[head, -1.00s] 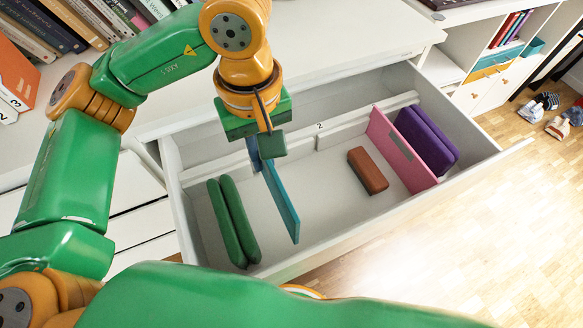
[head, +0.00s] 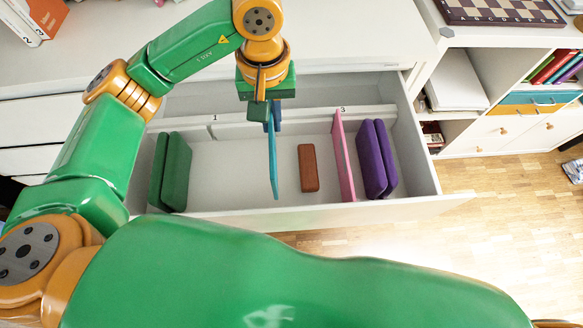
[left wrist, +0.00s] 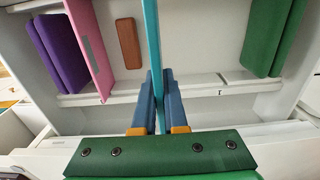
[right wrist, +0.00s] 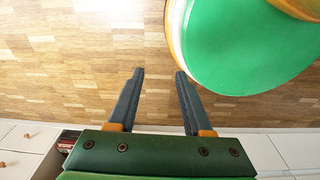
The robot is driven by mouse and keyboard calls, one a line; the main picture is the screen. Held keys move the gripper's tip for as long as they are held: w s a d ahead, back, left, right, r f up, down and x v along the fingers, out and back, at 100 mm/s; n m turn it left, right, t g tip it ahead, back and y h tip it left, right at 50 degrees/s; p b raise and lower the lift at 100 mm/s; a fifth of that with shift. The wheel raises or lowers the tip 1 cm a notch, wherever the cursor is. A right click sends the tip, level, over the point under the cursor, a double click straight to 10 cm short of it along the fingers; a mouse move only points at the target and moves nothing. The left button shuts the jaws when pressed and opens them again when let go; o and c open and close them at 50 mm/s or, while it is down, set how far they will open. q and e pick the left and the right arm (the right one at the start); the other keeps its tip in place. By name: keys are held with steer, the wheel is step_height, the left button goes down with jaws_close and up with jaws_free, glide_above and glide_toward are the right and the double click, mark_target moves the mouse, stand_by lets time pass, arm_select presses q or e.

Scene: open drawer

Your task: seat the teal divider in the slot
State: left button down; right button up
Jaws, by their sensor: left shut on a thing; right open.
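The teal divider (head: 273,160) is a thin upright panel in the open drawer, between the green pads and the brown block. My left gripper (head: 272,118) is shut on its back end, near the slotted rail. The left wrist view shows both fingers (left wrist: 156,85) around the divider (left wrist: 152,35). The white rail (head: 225,128) along the drawer's back shows labels 1 and 3; the stretch between them is partly hidden by my gripper. I cannot tell whether the divider touches the slot or the drawer floor. My right gripper (right wrist: 160,73) is open and empty above the wooden floor.
Two green pads (head: 170,172) stand at the drawer's left. A brown block (head: 308,168) lies right of the divider, then a pink divider (head: 343,155) and purple pads (head: 378,160). The drawer's front wall (head: 330,213) is close to the divider's front end.

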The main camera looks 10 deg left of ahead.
arm_select(q)
steer(key=shift+a+f+b, duration=0.15)
steer(key=shift+f, duration=2.75)
steer(key=shift+a+f+b, duration=0.15)
steer(key=shift+f, duration=2.7)
steer(key=shift+a+f+b, duration=0.15)
steer(key=shift+f, duration=2.95)
steer(key=c, duration=1)
jaws_free()
steer(key=shift+o, duration=0.2)
arm_select(e)
steer(key=shift+s+a+f, duration=0.1)
steer(key=shift+a+f, duration=0.45)
steer(key=shift+f, duration=0.15)
arm_select(q)
steer(key=shift+r, duration=0.1)
